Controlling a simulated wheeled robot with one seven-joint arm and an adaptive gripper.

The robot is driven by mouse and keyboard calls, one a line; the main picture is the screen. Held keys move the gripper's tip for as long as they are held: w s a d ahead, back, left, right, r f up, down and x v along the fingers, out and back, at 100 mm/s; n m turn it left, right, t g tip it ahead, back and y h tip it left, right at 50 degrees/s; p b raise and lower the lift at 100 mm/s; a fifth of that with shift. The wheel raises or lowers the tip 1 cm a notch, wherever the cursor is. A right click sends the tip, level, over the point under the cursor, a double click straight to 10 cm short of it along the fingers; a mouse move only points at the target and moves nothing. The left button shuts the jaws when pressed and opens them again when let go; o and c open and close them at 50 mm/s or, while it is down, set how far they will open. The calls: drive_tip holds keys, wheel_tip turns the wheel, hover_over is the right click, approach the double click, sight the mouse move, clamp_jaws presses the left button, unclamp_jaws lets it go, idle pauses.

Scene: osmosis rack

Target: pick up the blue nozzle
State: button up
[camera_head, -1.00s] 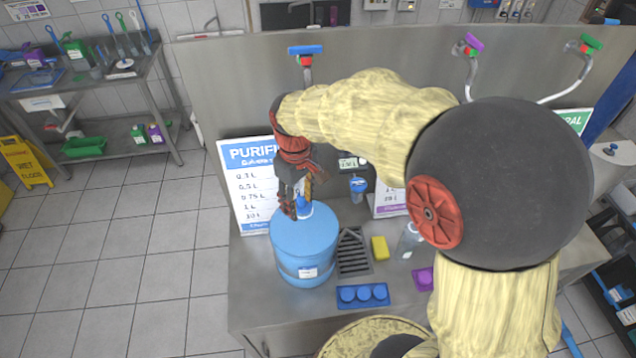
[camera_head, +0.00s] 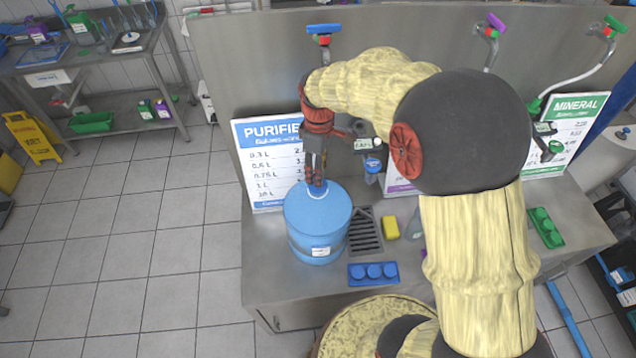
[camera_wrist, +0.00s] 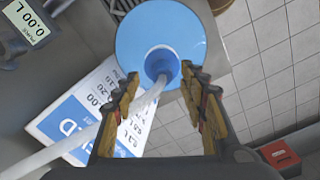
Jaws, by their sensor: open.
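The blue nozzle (camera_wrist: 162,64) appears as a blue round piece at the mouth of a large blue jug, with a white hose running into it from the lower left. Only a trace of blue shows at the jug's mouth in the head view, where my fingers hide most of it. The blue jug (camera_head: 319,228) stands upright on the steel counter; its round top (camera_wrist: 140,32) also shows in the wrist view. My gripper (camera_head: 317,186) is over the jug's mouth, pointing down. In the wrist view my fingers (camera_wrist: 160,74) are open, one on each side of the nozzle; I cannot tell whether they touch it.
A dark drain grate (camera_head: 365,232), yellow sponge (camera_head: 390,228) and blue tray of caps (camera_head: 373,273) lie right of the jug. A price sign (camera_head: 268,165) stands behind it. A green tray (camera_head: 545,228) lies far right. A blue-handled tap (camera_head: 323,29) is on the wall.

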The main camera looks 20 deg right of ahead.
drive_tip(key=shift+a+f, duration=0.2)
drive_tip(key=shift+f, duration=1.45)
drive_tip(key=shift+c, duration=1.2)
clamp_jaws()
